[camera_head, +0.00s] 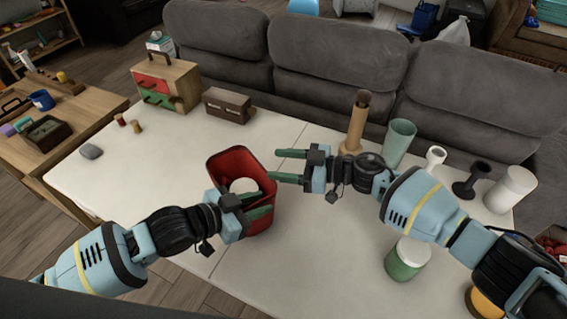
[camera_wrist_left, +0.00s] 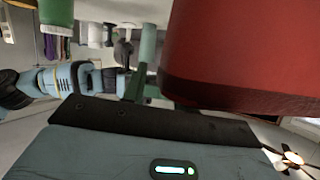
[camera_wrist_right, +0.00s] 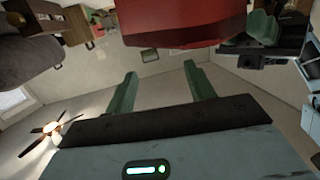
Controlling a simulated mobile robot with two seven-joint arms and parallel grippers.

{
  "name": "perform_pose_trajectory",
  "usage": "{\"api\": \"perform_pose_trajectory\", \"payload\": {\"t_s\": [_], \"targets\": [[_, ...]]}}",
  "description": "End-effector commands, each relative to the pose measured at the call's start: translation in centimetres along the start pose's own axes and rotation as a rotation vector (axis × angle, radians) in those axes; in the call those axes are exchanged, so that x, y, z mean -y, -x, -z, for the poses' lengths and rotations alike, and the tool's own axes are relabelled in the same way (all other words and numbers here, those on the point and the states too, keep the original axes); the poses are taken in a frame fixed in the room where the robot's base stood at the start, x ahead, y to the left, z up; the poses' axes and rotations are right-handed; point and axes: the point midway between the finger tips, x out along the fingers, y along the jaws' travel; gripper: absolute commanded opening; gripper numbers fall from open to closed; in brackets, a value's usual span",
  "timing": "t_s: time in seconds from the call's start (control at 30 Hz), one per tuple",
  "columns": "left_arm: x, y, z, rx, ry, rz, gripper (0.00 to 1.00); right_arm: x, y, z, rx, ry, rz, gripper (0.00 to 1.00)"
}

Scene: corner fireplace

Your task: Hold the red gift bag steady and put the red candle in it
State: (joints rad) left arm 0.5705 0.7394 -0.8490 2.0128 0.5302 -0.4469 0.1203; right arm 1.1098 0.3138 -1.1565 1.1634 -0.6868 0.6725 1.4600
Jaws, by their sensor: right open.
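The red gift bag (camera_head: 227,170) stands upright on the white table, its mouth open upward. A pale round-topped thing (camera_head: 243,186) shows inside it; I cannot tell whether this is the candle, and no red candle shows elsewhere. My left gripper (camera_head: 257,204) is shut on the near wall of the bag, one finger over the inside and one outside. In the left wrist view the bag (camera_wrist_left: 240,50) hides one finger. My right gripper (camera_head: 285,166) is open and empty, just right of the bag's rim. In the right wrist view the bag (camera_wrist_right: 185,22) is beyond its fingers.
A tall wooden holder (camera_head: 356,125), a green cup (camera_head: 399,142), a white holder (camera_head: 434,158), a black holder (camera_head: 472,182) and a white cylinder (camera_head: 511,189) stand at right. A green-and-white jar (camera_head: 406,259) is nearer. A brown box (camera_head: 228,105) is behind. The table's left part is mostly clear.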

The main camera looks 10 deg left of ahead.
Motion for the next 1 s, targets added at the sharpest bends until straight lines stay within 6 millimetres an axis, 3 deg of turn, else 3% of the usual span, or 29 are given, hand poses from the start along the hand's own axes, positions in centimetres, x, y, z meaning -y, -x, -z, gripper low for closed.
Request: {"api": "perform_pose_trajectory", "payload": {"t_s": [0.07,0.27,0.67,1.0], "targets": [[0.0,0.0,0.0,-0.001,0.0,0.0,0.3,0.0,0.0,0.0,0.0,0.0,0.0,0.54],[0.0,0.0,0.1,-0.001,-0.001,0.0,0.54,0.0,0.0,0.0,0.0,0.0,0.0,0.54],[0.0,0.9,-0.1,0.001,-0.001,0.001,0.54,0.0,0.0,0.0,0.0,0.0,0.0,0.54],[0.0,6.8,-0.1,0.003,-0.002,0.001,0.54,0.0,0.0,0.0,0.0,0.0,0.0,0.54]]}}
